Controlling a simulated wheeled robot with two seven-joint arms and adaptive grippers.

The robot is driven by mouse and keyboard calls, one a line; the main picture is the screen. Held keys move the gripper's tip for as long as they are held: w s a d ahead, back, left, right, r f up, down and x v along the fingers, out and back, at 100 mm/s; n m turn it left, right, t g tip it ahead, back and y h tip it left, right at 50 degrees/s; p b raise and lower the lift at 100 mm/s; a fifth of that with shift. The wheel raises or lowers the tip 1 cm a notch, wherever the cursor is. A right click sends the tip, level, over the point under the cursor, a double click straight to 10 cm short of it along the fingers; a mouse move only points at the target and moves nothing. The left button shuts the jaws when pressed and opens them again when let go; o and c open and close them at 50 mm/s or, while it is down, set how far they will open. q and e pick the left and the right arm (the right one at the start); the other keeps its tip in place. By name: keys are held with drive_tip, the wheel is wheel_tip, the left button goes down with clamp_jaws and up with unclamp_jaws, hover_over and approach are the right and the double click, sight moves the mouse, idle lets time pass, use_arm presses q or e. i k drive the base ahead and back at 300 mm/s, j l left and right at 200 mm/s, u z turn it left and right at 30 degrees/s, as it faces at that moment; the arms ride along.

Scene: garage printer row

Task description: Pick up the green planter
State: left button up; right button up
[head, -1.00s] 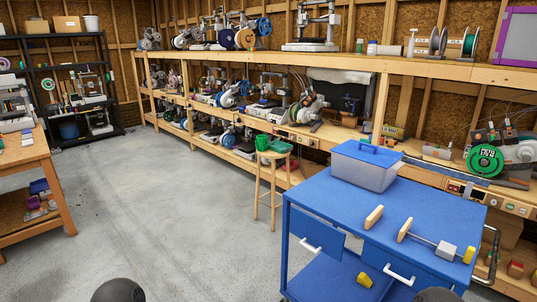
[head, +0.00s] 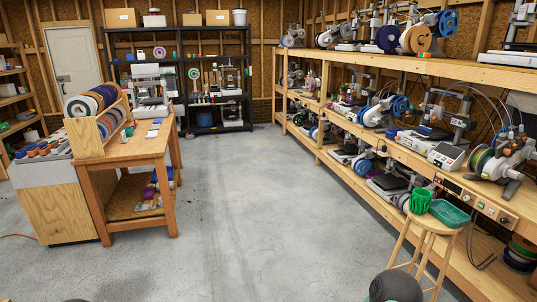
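A green planter (head: 420,200), ribbed and cup-shaped, stands upright on a round wooden stool (head: 432,224) at the lower right of the head view. A flat teal-green tray (head: 450,213) sits beside it on the same stool top. Neither of my grippers shows. Only a dark rounded part of my own body shows at the bottom edge, in front of the stool's legs.
A long wooden shelf bench (head: 345,118) with several printers runs along the right wall, close behind the stool. A wooden table (head: 120,150) with a spool rack stands at left. A black shelf (head: 205,122) stands at the back. The concrete floor between is clear.

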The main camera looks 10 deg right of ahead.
sight(420, 201)
drive_tip(key=i+l, duration=0.2)
drive_tip(key=i, duration=0.7)
drive_tip(key=i+l+z, duration=0.1)
drive_tip(key=i, duration=0.8)
